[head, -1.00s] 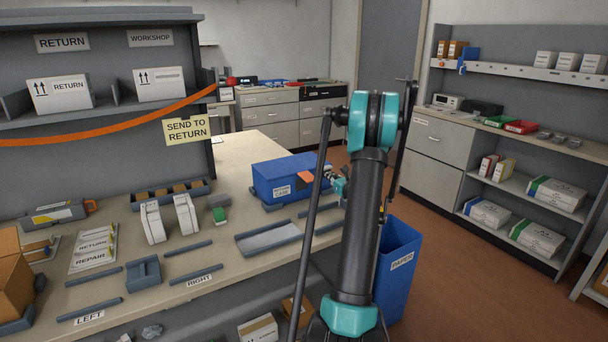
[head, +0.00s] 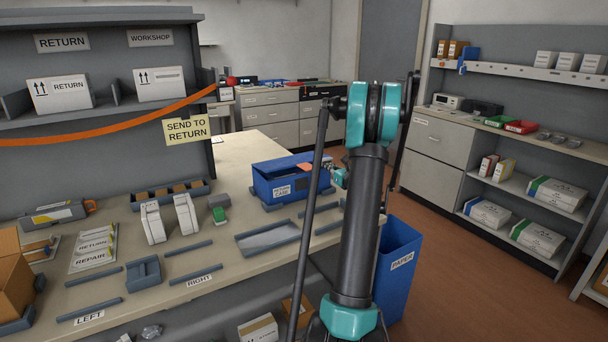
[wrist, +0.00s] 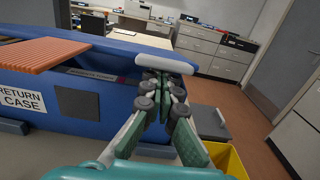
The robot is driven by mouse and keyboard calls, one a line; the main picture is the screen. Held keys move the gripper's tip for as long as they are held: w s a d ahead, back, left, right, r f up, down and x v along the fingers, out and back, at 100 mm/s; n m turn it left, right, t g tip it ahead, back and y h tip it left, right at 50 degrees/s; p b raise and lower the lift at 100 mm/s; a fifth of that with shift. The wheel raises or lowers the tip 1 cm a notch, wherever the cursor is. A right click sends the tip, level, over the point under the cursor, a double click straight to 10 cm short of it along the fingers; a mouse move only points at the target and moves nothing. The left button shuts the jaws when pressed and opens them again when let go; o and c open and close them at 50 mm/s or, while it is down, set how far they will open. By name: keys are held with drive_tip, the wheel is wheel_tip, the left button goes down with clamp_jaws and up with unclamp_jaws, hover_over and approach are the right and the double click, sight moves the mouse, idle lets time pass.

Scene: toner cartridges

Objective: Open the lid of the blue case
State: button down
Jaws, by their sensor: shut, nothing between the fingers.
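The blue case (head: 291,188) stands on the bench, its front label reading "RETURN CASE" in the wrist view. Its blue lid (head: 280,163) is partly raised, with a dark gap under its front edge. My gripper (wrist: 160,82) is shut and empty at the right end of the case, close to the lid. A light grey bar lies across its fingertips in the wrist view; I cannot tell whether the fingers touch the lid.
A grey tray (head: 267,238) lies in front of the case, with grey rails near it. White cartridges (head: 186,214) stand to its left. A blue paper bin (head: 398,270) stands on the floor right of the bench. The bench behind the case is clear.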

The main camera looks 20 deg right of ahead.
drive_tip(key=shift+r, duration=0.55)
drive_tip(key=shift+w+a+r, duration=0.1)
drive_tip(key=shift+w+r, duration=0.15)
drive_tip(key=shift+r, duration=0.5)
drive_tip(key=shift+w+d+r, duration=0.1)
drive_tip(key=shift+w+r, duration=0.1)
drive_tip(key=shift+r, duration=0.55)
drive_tip(key=shift+w+a+r, duration=0.1)
drive_tip(key=shift+w+r, duration=0.15)
drive_tip(key=shift+r, duration=0.5)
drive_tip(key=shift+w+a+r, duration=0.1)
drive_tip(key=shift+w+r, duration=0.3)
drive_tip(key=shift+r, duration=0.25)
drive_tip(key=shift+w+a+r, duration=0.1)
drive_tip(key=shift+w+r, duration=0.35)
drive_tip(key=shift+r, duration=0.25)
drive_tip(key=shift+w+a+r, duration=0.1)
drive_tip(key=shift+w+r, duration=0.3)
drive_tip(key=shift+r, duration=0.25)
